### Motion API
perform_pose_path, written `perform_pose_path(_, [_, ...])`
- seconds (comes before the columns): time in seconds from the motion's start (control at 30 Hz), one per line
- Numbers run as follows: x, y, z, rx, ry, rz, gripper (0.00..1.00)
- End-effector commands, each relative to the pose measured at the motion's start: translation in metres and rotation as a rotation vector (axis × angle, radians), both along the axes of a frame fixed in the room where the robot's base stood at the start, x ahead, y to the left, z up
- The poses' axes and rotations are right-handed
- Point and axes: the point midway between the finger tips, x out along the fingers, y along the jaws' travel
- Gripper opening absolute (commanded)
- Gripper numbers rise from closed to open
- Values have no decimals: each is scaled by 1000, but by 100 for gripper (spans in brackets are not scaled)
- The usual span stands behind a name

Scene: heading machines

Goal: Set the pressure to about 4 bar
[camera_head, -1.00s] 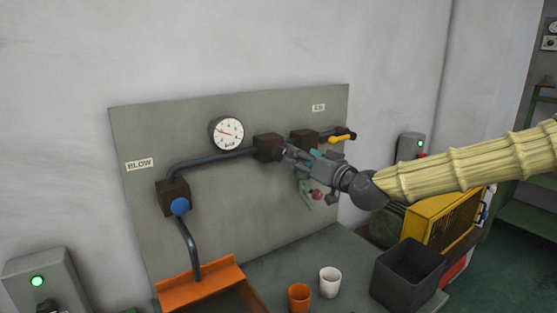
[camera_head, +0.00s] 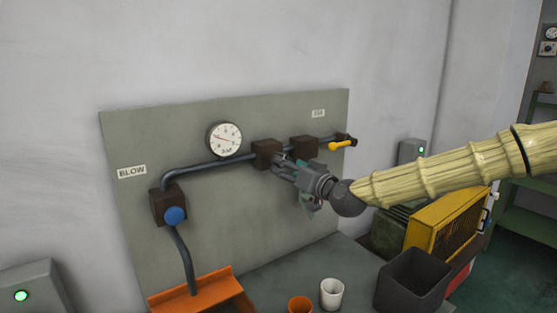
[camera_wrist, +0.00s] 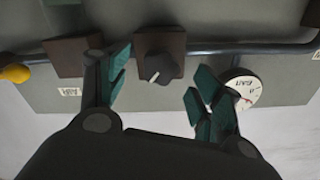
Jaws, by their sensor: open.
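The pressure gauge (camera_head: 225,139) is a round white dial marked "bar" on the grey panel; its red needle is too small to read exactly. It also shows inverted in the wrist view (camera_wrist: 240,91). A dark regulator knob (camera_wrist: 160,69) with a pale mark sits on a brown block (camera_wrist: 172,42), right of the gauge in the head view, where my gripper mostly hides the knob. My gripper (camera_head: 277,162) is open in front of that block (camera_head: 265,153). In the wrist view the teal fingertips (camera_wrist: 159,92) lie either side of the knob, with gaps visible; contact is not seen.
A yellow valve handle (camera_head: 342,144) is at the pipe's right end. A blue knob (camera_head: 175,215) is on the left block under the "BLOW" label. An orange cup (camera_head: 300,305), a white cup (camera_head: 331,294) and a dark bin (camera_head: 412,282) stand on the bench below.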

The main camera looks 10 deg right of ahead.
Motion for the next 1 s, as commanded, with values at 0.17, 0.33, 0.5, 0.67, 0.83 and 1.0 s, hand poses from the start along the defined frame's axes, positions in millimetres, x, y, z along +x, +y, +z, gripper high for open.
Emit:
perform_pose_path(0.17, [19,9,1,0,2,2,66])
perform_pose_path(0.33, [36,16,1,0,1,3,66])
perform_pose_path(0.5, [47,21,0,0,1,3,66])
perform_pose_path(0.67, [52,23,1,0,-1,3,66])
perform_pose_path(0.83, [53,23,0,0,-1,2,66])
perform_pose_path(1.0, [53,23,0,0,-1,2,59])
